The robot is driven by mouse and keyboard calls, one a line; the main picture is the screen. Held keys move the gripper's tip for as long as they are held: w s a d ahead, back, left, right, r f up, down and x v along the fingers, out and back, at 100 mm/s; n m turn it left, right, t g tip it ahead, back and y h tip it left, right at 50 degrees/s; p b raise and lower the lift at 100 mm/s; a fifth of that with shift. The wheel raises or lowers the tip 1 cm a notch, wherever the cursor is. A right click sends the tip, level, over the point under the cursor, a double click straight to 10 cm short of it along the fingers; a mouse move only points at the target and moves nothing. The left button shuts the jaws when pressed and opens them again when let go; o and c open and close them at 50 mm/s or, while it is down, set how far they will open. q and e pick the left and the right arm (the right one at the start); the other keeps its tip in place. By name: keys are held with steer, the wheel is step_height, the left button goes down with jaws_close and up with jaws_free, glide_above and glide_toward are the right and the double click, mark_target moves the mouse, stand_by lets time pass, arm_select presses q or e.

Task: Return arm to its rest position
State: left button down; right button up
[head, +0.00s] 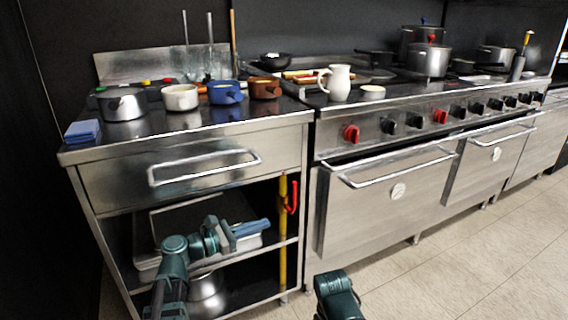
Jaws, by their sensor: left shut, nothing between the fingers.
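My left arm comes in from the bottom left. Its gripper (262,225) is shut and empty, in front of the open shelf below the steel counter. Behind it on the shelf is a metal tray (147,262), partly hidden by the arm. Part of my right arm shows at the bottom centre, over the floor. The right gripper is out of the picture.
The steel counter (200,130) holds a steel pot (123,105), a cream pot (181,98), a blue pot (224,93), a brown pot (264,88) and blue cloths (83,131). A white pitcher (338,84) stands on the range. Floor (470,250) at right is clear.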

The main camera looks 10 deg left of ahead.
arm_select(q)
steer(key=s+d+f+m+g+y+p, duration=0.3)
steer(key=s+d+f+m+g+y, duration=0.2)
steer(key=s+d+f+m+g, duration=0.65)
steer(key=s+a+f+m+y+p, duration=0.3)
steer(key=s+m+y, duration=0.5)
steer(key=m, duration=0.8)
step_height(320, 180, up, 38)
steer(key=d+y+p, duration=0.1)
steer(key=p, duration=3.6)
steer(key=shift+w+f+y, duration=0.2)
steer(key=shift+w+y, duration=0.2)
steer(key=shift+w, duration=0.05)
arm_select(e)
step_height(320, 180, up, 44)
